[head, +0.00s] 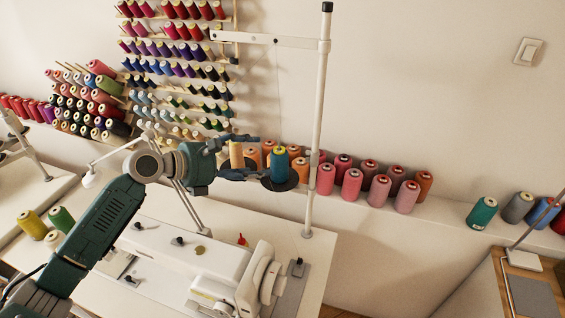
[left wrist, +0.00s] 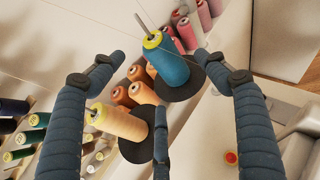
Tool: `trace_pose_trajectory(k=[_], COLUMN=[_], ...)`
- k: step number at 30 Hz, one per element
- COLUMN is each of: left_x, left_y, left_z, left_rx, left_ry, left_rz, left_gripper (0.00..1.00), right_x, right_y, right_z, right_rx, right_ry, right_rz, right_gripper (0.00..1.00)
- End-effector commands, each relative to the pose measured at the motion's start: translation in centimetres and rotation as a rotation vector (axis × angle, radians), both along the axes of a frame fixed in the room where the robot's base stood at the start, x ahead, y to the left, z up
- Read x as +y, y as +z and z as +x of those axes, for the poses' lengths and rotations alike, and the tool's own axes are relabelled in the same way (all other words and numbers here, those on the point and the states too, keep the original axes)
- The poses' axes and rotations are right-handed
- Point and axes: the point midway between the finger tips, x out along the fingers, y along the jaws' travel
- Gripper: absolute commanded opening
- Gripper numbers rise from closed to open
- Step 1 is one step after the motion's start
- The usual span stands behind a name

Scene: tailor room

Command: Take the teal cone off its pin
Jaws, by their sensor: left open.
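The teal cone (head: 279,165) stands upright on a black disc (head: 281,185) of the thread stand. In the left wrist view the teal cone (left wrist: 172,68) has a yellow top ring, and a metal pin (left wrist: 141,24) sticks out of it. My left gripper (head: 250,156) is open and empty, just left of the teal cone. In the left wrist view the cone appears between the spread fingers, beyond them, with no clear contact. A pale orange cone (left wrist: 118,122) on a second disc is close to the fingers. My right gripper is not in view.
The stand's white pole (head: 317,130) rises right of the teal cone. Pink and orange cones (head: 350,182) line the ledge behind. A sewing machine (head: 195,255) is below. Another teal cone (head: 482,213) stands on the ledge at right.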

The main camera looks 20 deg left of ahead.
Motion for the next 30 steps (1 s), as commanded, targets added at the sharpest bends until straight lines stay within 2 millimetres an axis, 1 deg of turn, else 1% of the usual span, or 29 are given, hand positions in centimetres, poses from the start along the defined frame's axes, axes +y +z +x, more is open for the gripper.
trace_pose_trajectory(k=[1,4,7,10,14,18,21,24,29,30], left_x=[-0.6,-1.5,-2.1,-2.5,-3.1,-4.1,-4.7,-4.9,-4.9,-4.9], left_y=[0.1,-0.6,-1.1,-1.4,-1.8,-2.7,-3.3,-3.5,-3.6,-3.6], left_z=[0.7,1.8,2.6,3.0,4.3,6.1,6.8,7.1,7.0,7.0], left_rx=[-0.001,0.000,-0.002,-0.001,0.000,0.000,-0.001,-0.002,-0.002,-0.002], left_ry=[-0.002,-0.002,-0.002,-0.002,-0.003,-0.004,-0.004,-0.003,-0.003,-0.003], left_rz=[-0.002,-0.001,0.002,0.003,0.003,0.002,0.004,0.005,0.005,0.005], left_gripper=[0.74,0.74,0.74,0.74,0.74,0.74,0.74,0.74,0.74,0.72], right_x=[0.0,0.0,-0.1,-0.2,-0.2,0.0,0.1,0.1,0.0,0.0], right_y=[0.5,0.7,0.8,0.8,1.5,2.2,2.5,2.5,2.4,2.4], right_z=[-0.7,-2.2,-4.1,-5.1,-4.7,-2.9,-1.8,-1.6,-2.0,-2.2], right_rx=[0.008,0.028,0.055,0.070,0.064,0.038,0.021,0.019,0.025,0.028], right_ry=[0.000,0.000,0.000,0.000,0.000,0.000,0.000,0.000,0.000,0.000], right_rz=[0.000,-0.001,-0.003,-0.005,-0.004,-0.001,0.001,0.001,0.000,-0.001], right_gripper=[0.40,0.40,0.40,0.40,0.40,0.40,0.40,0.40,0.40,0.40])
